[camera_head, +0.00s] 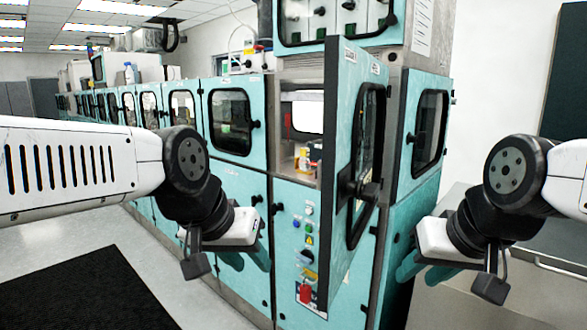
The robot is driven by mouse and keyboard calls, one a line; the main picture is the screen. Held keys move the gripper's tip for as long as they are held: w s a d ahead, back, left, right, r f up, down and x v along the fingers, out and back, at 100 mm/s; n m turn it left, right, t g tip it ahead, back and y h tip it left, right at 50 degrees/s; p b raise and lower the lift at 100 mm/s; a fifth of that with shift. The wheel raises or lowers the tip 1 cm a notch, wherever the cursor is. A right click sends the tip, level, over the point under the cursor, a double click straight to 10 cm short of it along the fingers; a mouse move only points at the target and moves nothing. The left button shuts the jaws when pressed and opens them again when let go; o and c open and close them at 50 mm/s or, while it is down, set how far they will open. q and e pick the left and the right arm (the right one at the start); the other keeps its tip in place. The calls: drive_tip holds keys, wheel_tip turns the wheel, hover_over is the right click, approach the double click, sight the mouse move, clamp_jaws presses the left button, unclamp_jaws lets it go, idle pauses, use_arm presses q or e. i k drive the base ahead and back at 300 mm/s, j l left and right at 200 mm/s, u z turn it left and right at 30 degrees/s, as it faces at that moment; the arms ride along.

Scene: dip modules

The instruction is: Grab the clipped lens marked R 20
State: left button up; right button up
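No clipped lens marked R 20 can be made out in this view. A teal cabinet door (345,190) stands swung open in the middle. Behind it, an open compartment (287,151) shows small yellow and orange items (303,158), too small to identify. My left gripper (228,264) hangs in front of the teal cabinets, left of the open door, with its fingers apart and nothing seen between them. My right gripper (448,277) is right of the door, over the grey surface. Its fingers are also apart, and nothing shows between them.
A row of teal cabinets with windowed doors (231,120) runs back to the left. The open door juts toward me between my grippers. A grey metal counter (545,280) lies at the lower right. A black mat (85,295) lies on the clear floor at the lower left.

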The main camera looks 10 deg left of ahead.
sight(303, 163)
drive_tip(key=k+j+u, duration=0.25)
drive_tip(key=j+u, duration=0.2)
drive_tip(key=j, duration=0.15)
drive_tip(key=i+j+u, duration=0.1)
drive_tip(key=i, duration=0.25)
drive_tip(key=i+j+u, duration=0.15)
drive_tip(key=i, duration=0.25)
drive_tip(key=i+l+z, duration=0.2)
drive_tip(key=i, duration=1.05)
drive_tip(key=j, duration=0.1)
